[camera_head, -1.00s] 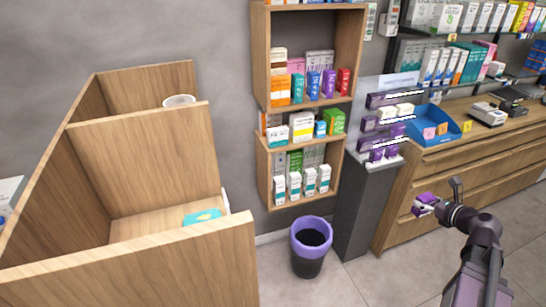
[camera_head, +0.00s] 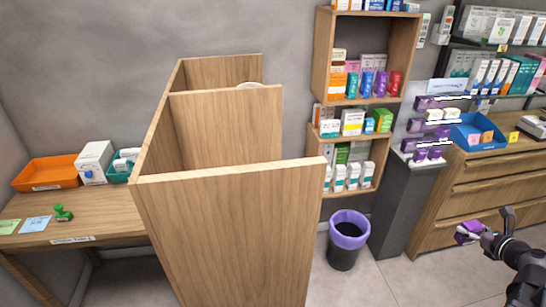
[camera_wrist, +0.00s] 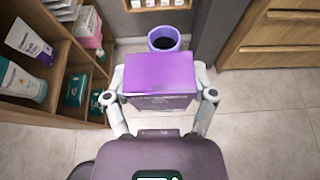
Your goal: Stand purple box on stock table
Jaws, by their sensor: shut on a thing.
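My gripper (camera_wrist: 163,98) is shut on the purple box (camera_wrist: 158,76), one finger on each side of it in the wrist view. In the head view my gripper (camera_head: 474,231) holds the purple box (camera_head: 464,238) at the right, in the air above the floor and in front of the drawer counter. The stock table (camera_head: 110,217) is a wooden table at the far left, with a small label on its front edge. My gripper and the box are far from it.
On the table are an orange tray (camera_head: 45,173), a white box (camera_head: 94,160), a teal tray (camera_head: 122,167), a green stamp (camera_head: 63,213) and paper notes (camera_head: 36,225). A tall wooden partition (camera_head: 230,225) stands between. A purple-rimmed bin (camera_head: 347,240) stands on the floor.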

